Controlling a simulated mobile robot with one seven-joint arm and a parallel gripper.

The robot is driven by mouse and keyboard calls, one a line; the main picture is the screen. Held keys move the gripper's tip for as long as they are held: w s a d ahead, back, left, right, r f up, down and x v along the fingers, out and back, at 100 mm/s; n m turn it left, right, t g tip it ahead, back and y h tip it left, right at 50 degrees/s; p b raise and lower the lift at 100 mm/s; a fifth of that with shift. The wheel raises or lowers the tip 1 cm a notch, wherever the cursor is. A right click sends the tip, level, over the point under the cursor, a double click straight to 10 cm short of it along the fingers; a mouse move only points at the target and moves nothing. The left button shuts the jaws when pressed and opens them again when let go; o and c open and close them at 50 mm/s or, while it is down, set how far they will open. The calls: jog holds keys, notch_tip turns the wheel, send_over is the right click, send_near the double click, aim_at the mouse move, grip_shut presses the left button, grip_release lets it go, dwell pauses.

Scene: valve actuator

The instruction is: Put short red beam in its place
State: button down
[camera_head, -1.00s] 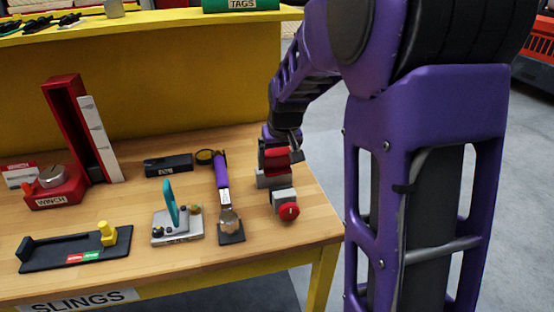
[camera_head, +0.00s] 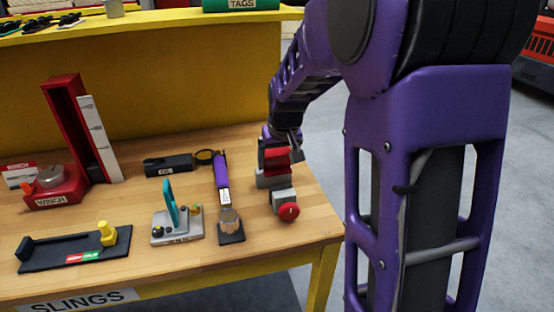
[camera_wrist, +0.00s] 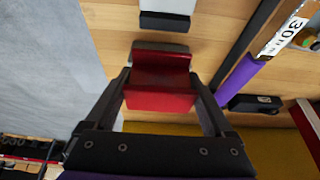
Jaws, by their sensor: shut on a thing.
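The short red beam (camera_wrist: 160,85) is between the two dark fingers of my gripper (camera_wrist: 161,76) in the wrist view, which is shut on it. In the head view the red beam (camera_head: 277,158) is partly covered by my gripper (camera_head: 281,150). It sits just above or on a grey block (camera_head: 268,179) at the right end of the bench; contact cannot be told. A grey fixture (camera_head: 283,197) with a round red knob (camera_head: 289,211) is just in front of that block.
A purple-handled tool (camera_head: 221,172) lies close to the left. A grey base with a teal lever (camera_head: 171,204), a black tray (camera_head: 76,249) and a red winch (camera_head: 57,187) stand farther left. The wooden bench (camera_head: 310,225) ends close to the right of the fixture.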

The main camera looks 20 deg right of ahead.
aim_at(277, 180)
jog(key=shift+f+b, duration=1.75)
jog(key=shift+f, duration=0.6)
jog(key=shift+f+b, duration=0.3)
jog(key=shift+f, duration=0.8)
grip_release()
jog(key=shift+f, duration=0.1)
jog(key=p+v, duration=1)
jog(key=v, duration=0.7)
jog(key=shift+r+p, duration=0.3)
